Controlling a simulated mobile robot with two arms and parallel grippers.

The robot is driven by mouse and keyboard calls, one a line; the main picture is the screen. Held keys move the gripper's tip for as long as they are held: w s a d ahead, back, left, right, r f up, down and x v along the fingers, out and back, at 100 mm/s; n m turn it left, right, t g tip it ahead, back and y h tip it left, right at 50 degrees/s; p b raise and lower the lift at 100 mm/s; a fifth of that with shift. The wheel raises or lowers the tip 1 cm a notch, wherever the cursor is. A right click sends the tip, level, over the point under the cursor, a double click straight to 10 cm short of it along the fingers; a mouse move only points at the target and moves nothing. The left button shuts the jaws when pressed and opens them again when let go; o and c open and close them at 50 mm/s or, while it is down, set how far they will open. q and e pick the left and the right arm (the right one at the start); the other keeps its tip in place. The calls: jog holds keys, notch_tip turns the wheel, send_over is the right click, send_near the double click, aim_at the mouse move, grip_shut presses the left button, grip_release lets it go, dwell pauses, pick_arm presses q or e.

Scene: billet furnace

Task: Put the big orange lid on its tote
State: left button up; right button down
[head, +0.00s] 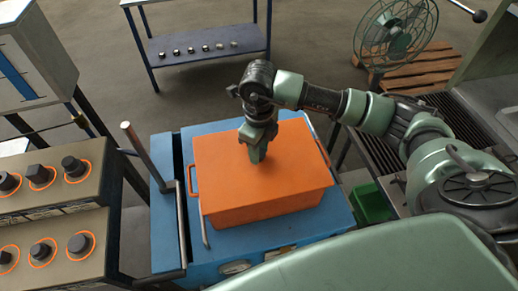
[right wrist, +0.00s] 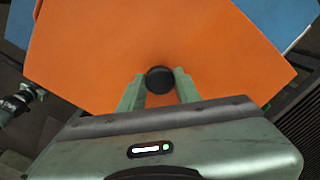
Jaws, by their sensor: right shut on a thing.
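The big orange lid (head: 292,160) lies flat over the orange tote (head: 272,209) in the head view. Its edges roughly line up with the tote's rim; I cannot tell whether a small gap is left. My right gripper (head: 257,152) points down at the middle of the lid. In the right wrist view, my right gripper (right wrist: 160,84) is shut on the lid's round dark knob (right wrist: 160,77), and the orange lid (right wrist: 100,45) fills much of the picture. The fingers hide the knob in the head view. My left gripper does not show.
The tote stands on a blue cart (head: 166,215) with an upright handle bar at its left. A control panel with dark knobs (head: 75,166) is at the left. A green bin (head: 371,204) is right of the cart. A blue table (head: 205,45) and a fan (head: 395,32) stand behind.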

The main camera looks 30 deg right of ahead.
dwell(0.3)
jog(key=c, duration=0.9)
grip_release()
notch_tip(320, 180, up, 7)
jog(key=shift+f+b, duration=0.15)
jog(key=shift+b, duration=1.1)
jog(key=shift+r, duration=0.55)
jog(key=shift+f, duration=0.1)
